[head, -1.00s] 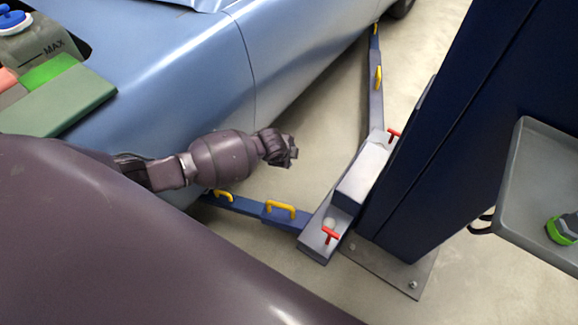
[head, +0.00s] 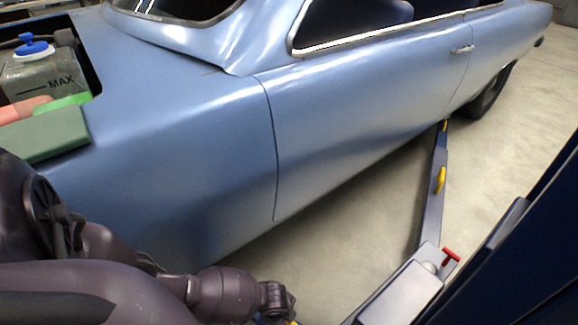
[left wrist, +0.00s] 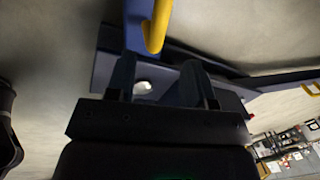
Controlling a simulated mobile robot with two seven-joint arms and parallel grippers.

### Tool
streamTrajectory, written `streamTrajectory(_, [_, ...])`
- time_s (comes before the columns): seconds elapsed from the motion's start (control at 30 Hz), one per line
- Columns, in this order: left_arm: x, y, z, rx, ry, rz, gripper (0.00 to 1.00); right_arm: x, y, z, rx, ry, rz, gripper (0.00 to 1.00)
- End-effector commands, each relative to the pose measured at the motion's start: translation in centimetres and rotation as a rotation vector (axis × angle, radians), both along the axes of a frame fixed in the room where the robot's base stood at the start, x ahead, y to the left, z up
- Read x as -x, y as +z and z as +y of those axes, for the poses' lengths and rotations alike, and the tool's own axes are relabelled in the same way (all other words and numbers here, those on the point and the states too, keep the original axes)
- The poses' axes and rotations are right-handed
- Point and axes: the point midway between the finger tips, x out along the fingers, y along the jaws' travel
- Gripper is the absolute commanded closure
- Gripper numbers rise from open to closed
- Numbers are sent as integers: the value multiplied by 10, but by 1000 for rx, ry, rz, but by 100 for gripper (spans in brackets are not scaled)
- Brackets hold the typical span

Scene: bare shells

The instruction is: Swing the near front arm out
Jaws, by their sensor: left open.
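The near front arm of the lift shows in the left wrist view as a blue bar (left wrist: 138,38) with a yellow handle (left wrist: 157,26) on it. In the head view most of it is below the picture edge or behind my arm; only a scrap of yellow shows. My left gripper (left wrist: 160,78) is open, its two dark fingers pointing toward the bar. The handle is beyond the fingertips, roughly between them across, and nothing is gripped. In the head view the left gripper (head: 278,300) is at the bottom edge, low beside the car. My right gripper is out of view.
The blue car (head: 190,140) fills the left and middle. The other lift arm (head: 432,205), with a yellow handle (head: 440,180) and red pin handle (head: 451,256), runs back along the car. The dark blue column (head: 530,270) stands at right. Bare floor (head: 500,160) lies beyond that arm.

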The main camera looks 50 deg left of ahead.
Motion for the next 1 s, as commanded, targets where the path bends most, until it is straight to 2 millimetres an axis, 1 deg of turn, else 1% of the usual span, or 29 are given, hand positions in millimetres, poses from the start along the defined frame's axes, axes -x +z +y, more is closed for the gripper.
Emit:
streamTrajectory(0.03, [6,-19,0,-1,1,17,52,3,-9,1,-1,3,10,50])
streamTrajectory(0.1, [5,-32,1,-1,0,18,52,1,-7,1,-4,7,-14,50])
streamTrajectory(0.3, [-2,-61,2,-1,0,15,52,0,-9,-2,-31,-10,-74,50])
streamTrajectory(0.4, [-6,-70,3,0,1,12,52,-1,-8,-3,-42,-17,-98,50])
streamTrajectory(0.6, [-11,-77,3,-1,0,5,52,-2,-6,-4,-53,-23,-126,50])
streamTrajectory(0.9, [-13,-77,3,0,0,2,52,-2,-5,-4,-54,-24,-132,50])
streamTrajectory(0.93, [-13,-77,3,0,0,2,55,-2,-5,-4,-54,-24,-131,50])
streamTrajectory(1.0, [-13,-77,3,0,0,3,65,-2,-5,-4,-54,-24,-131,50])
